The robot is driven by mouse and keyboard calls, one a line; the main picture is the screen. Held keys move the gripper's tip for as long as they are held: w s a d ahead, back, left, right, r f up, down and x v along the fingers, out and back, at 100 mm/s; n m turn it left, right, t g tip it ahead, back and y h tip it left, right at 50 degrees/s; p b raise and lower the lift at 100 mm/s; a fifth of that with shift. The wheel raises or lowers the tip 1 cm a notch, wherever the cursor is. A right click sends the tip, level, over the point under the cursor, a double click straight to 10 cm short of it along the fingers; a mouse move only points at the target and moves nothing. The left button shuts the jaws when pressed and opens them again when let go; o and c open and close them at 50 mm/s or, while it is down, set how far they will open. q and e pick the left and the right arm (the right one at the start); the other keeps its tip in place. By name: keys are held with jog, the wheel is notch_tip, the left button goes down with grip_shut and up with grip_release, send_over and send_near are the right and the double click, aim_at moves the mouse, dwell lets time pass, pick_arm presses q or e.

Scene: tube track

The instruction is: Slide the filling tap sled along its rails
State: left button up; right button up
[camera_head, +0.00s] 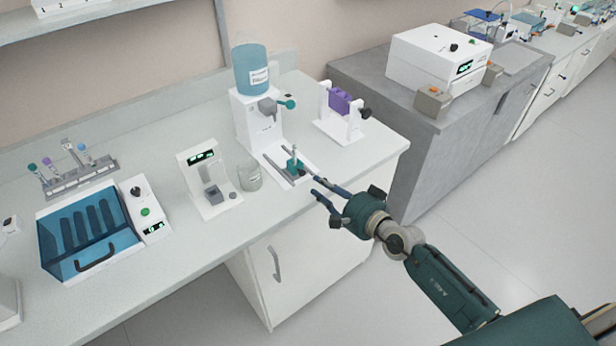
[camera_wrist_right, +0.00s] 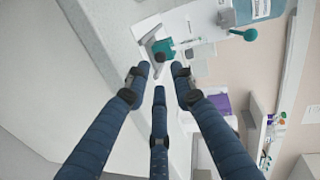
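The filling tap sled is a small teal block (camera_head: 294,166) with a thin upright post. It sits on the grey rails (camera_head: 276,166) at the white base of the filling stand (camera_head: 258,118). In the right wrist view the teal sled (camera_wrist_right: 163,48) lies just beyond the fingertips. My right gripper (camera_head: 317,188) is at the bench's front side, close to the sled's near end. Its dark blue fingers (camera_wrist_right: 161,74) are spread apart, with nothing between them, and a gap to the sled shows. My left gripper is out of view.
A blue bottle (camera_head: 250,70) tops the stand, with a teal tap knob (camera_head: 287,104) at its side. A glass beaker (camera_head: 249,177) and a white scale (camera_head: 207,181) stand left of the rails. A white holder with a purple block (camera_head: 340,102) stands behind right.

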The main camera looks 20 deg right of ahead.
aim_at(303, 174)
jog(key=x, duration=0.3)
jog(key=shift+w, duration=0.35)
jog(key=shift+x, duration=1.25)
jog(key=shift+w+a+f, duration=0.1)
jog(key=shift+w+a, duration=0.05)
jog(key=shift+w, duration=0.15)
jog(key=shift+w+a, duration=0.15)
jog(key=shift+w, duration=0.15)
jog(key=c, duration=0.6)
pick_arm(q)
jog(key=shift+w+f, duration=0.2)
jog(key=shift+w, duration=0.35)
pick_arm(e)
grip_shut()
pick_arm(q)
jog(key=shift+b, duration=0.3)
